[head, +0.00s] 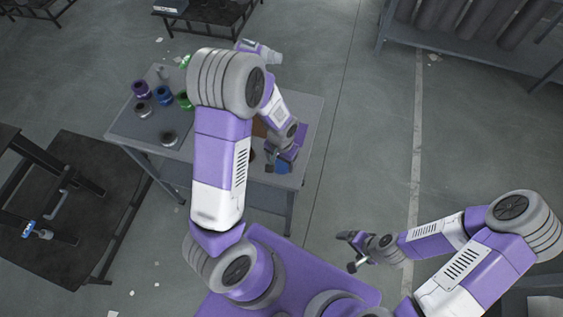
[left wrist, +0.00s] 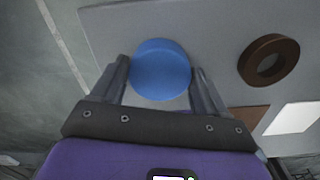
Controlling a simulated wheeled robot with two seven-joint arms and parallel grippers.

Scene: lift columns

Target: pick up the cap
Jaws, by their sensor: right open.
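A blue round cap (left wrist: 160,69) sits between the two fingers of my left gripper (left wrist: 161,76) in the left wrist view. The fingers lie close along both sides of it. Whether they press on it or stand slightly apart cannot be told. In the head view the cap (head: 282,168) shows at the right front part of the grey table, just below my left gripper (head: 279,155). Whether the cap rests on the table or is held above it is unclear. My right gripper (head: 353,251) is open and empty over the floor, away from the table.
The grey table (head: 310,112) holds several coloured round parts at its left, including a purple one (head: 141,89). A brown ring (left wrist: 249,65) lies right of the cap in the left wrist view, near a white square (left wrist: 294,118). A dark bench (head: 75,215) stands left.

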